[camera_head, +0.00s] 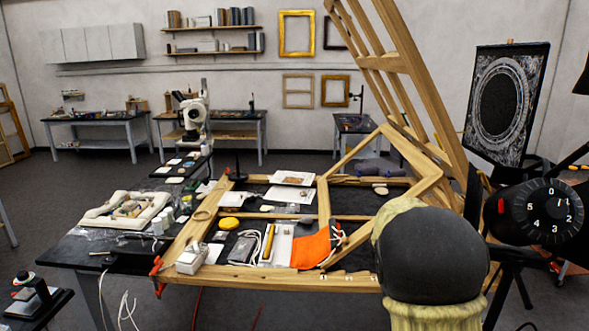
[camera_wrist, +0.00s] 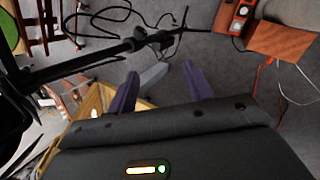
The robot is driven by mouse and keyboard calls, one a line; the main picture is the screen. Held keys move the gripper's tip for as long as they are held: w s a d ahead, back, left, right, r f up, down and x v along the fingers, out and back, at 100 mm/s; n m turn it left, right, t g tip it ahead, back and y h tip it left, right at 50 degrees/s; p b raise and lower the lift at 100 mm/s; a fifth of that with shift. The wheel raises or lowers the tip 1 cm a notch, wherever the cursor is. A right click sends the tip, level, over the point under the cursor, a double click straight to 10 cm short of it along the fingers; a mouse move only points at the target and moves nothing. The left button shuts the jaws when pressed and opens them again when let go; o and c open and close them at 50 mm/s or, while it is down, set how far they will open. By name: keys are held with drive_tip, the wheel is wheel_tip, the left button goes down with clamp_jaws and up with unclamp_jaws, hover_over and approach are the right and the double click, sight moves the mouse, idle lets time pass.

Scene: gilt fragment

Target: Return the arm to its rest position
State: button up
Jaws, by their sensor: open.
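My gripper (camera_wrist: 160,82) shows in the wrist view as two purple fingers spread apart, with nothing between them. It is above the grey floor, near a dark metal stand (camera_wrist: 130,45). The fingers are apart from the things around them as far as I can tell. I cannot make out my gripper in the head view, so its place relative to the workbench is unclear.
In the head view, a dark workbench (camera_head: 75,250) holds a large wooden frame (camera_head: 220,273), an orange cloth (camera_head: 311,248) and many small items. A dial device (camera_head: 541,211) stands at right. The wrist view shows cables and a reddish-brown surface (camera_wrist: 280,40).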

drive_tip(key=s+a+f+m+t+y, duration=0.1)
drive_tip(key=s+a+f+y, duration=0.1)
drive_tip(key=s+a, duration=0.4)
drive_tip(key=s+a+f+m+t+y, duration=0.2)
drive_tip(key=s+a+f+y, duration=0.1)
drive_tip(key=s+a, duration=0.4)
drive_tip(key=s+f+b, duration=0.1)
drive_tip(key=s, duration=0.1)
drive_tip(key=shift+s+m, duration=0.3)
drive_tip(key=shift+c, duration=0.2)
drive_tip(key=shift+c, duration=1.4)
